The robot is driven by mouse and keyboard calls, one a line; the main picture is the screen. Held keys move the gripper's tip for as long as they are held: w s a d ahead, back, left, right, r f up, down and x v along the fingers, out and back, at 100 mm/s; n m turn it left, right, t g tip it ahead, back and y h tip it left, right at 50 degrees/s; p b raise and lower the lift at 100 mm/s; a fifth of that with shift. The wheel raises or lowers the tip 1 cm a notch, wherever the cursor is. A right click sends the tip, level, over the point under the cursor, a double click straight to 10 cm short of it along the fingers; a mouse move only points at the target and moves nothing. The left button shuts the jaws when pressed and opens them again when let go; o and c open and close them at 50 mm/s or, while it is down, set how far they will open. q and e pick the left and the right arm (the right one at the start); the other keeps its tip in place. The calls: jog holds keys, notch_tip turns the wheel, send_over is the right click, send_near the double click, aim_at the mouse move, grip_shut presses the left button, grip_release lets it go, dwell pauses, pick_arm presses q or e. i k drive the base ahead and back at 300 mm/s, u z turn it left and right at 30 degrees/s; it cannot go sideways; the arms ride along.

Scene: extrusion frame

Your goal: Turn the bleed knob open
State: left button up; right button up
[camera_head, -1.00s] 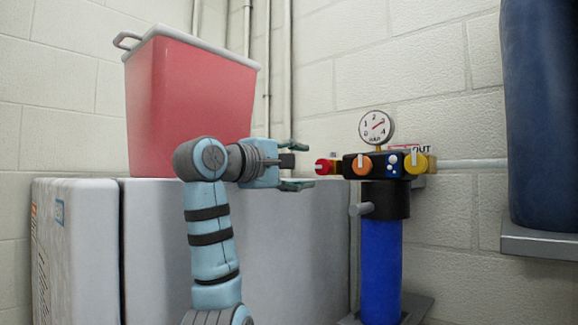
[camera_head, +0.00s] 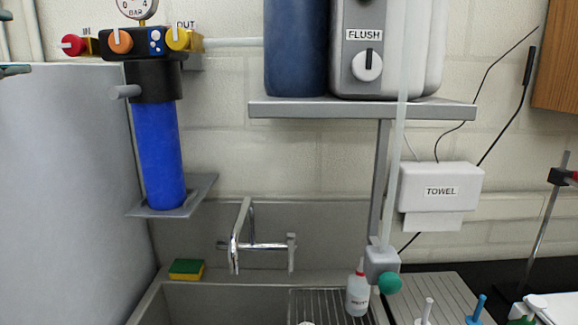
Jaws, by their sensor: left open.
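The filter unit has a blue bowl (camera_head: 160,155) under a black head (camera_head: 152,80). On its manifold are a red knob (camera_head: 73,45) at the IN side, an orange knob (camera_head: 120,41) in the middle and a yellow knob (camera_head: 178,39) at the OUT side. A grey stub (camera_head: 126,91) sticks out of the black head. No bleed label is readable, so I cannot tell which is the bleed knob. My left gripper (camera_head: 16,43) is open at the left edge, left of the red knob and apart from it, with only its finger ends showing. My right gripper is out of view.
A pressure gauge (camera_head: 137,7), cut off at the top, stands above the manifold. A shelf (camera_head: 360,108) holds a blue tank (camera_head: 295,50) and a FLUSH unit (camera_head: 366,65). Below are a sink with a tap (camera_head: 240,240), a sponge (camera_head: 187,269) and a bottle (camera_head: 358,292).

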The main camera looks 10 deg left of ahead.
aim_at(120, 42)
jog(key=z, duration=0.05)
jog(key=k, duration=1.45)
